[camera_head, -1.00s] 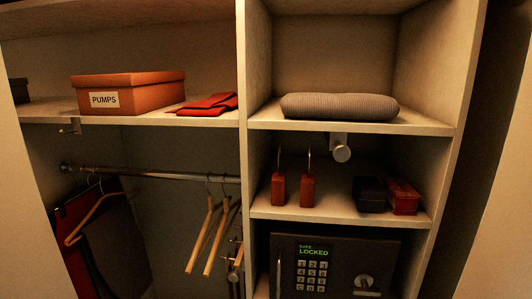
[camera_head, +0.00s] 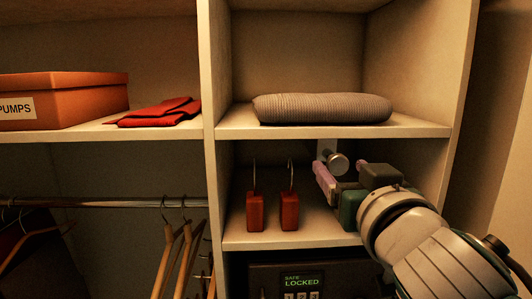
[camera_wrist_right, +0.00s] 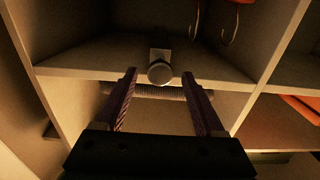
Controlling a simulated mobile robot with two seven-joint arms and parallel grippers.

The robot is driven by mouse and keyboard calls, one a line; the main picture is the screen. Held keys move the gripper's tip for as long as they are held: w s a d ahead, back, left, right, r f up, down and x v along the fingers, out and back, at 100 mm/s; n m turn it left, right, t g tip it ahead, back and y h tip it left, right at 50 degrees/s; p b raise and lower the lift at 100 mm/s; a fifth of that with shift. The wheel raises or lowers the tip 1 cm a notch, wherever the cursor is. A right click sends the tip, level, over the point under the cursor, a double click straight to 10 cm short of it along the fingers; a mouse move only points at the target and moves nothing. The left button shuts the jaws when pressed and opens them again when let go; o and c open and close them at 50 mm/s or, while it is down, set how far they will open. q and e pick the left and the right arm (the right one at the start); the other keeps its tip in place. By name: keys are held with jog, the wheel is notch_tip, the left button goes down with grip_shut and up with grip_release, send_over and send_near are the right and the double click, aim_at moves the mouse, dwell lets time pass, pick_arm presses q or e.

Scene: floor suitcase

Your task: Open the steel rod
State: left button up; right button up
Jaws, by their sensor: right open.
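The steel rod (camera_head: 338,162) shows as a short round metal end on a small bracket under the shelf that holds a grey cushion. My right gripper (camera_head: 341,167) is open at this rod end, with its pinkish fingers on either side of it in the head view. In the right wrist view, the rod's round end (camera_wrist_right: 160,71) lies in the gap between the two fingertips of the right gripper (camera_wrist_right: 159,75). I see clear space on both sides of it, so the fingers do not grip it. My left gripper is out of view.
Two red padlock-like items (camera_head: 271,211) stand on the middle shelf, left of my right gripper. The grey ribbed cushion (camera_head: 322,108) lies on the shelf above. A locked safe (camera_head: 302,281) is below. A clothes rail (camera_head: 100,203) with hangers is at left.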

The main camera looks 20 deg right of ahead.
jog(key=shift+x, duration=1.5)
grip_shut()
dwell(0.4)
